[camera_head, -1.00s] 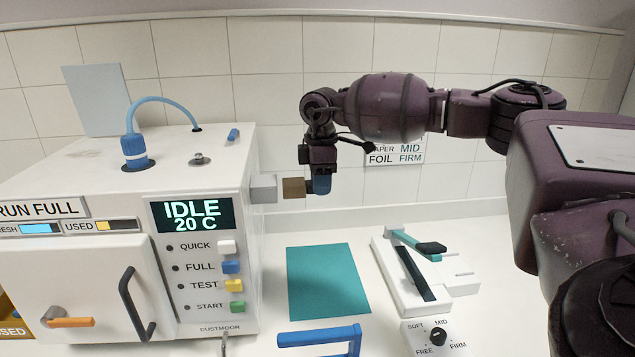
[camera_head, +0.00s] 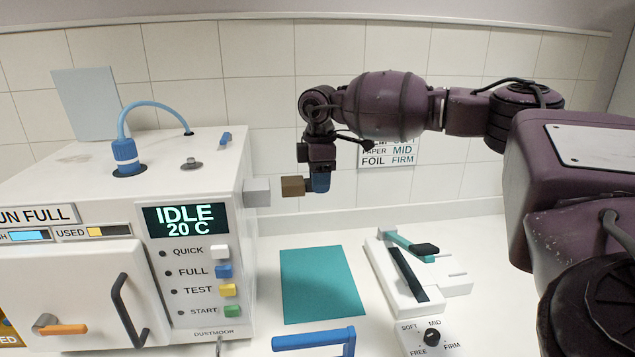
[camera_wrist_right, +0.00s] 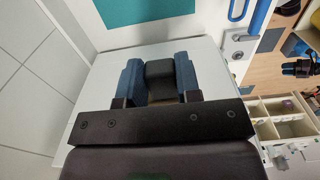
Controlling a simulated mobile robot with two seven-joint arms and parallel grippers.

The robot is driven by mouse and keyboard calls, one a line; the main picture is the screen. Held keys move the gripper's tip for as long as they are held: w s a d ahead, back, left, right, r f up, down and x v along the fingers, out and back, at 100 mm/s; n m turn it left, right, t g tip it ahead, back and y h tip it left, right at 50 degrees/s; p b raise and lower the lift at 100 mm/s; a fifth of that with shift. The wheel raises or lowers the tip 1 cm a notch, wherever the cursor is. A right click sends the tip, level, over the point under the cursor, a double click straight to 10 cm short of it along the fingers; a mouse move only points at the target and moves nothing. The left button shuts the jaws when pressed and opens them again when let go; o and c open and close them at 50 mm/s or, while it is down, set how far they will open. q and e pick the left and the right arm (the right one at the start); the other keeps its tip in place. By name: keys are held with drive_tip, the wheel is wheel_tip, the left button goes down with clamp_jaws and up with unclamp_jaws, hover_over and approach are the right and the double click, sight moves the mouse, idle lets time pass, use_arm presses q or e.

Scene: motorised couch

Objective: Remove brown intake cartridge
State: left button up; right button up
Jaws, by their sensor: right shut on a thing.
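The brown intake cartridge (camera_head: 293,186) is a small brown block to the right of the white machine (camera_head: 215,160). A gap separates it from the grey intake port (camera_head: 257,192) on the machine's right side. My right gripper (camera_head: 319,182), with blue fingers, is shut on the cartridge's right end and holds it in the air above the counter. In the right wrist view a dark block (camera_wrist_right: 160,78) sits between the blue fingers; its far end is hard to make out. My left gripper is not in view.
A teal mat (camera_head: 320,286) lies on the white counter below, beside a white sealer-like device (camera_head: 410,270) with a teal lever. A knob panel (camera_head: 431,337) and a blue handle (camera_head: 318,340) are nearer. A blue hose (camera_head: 152,101) loops above the machine's top.

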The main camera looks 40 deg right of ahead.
wheel_tip(320, 180, up, 6)
drive_tip(key=s+d+p, duration=0.1)
drive_tip(key=d, duration=0.1)
drive_tip(key=shift+s, duration=0.2)
idle(0.3)
drive_tip(key=shift+f, duration=0.1)
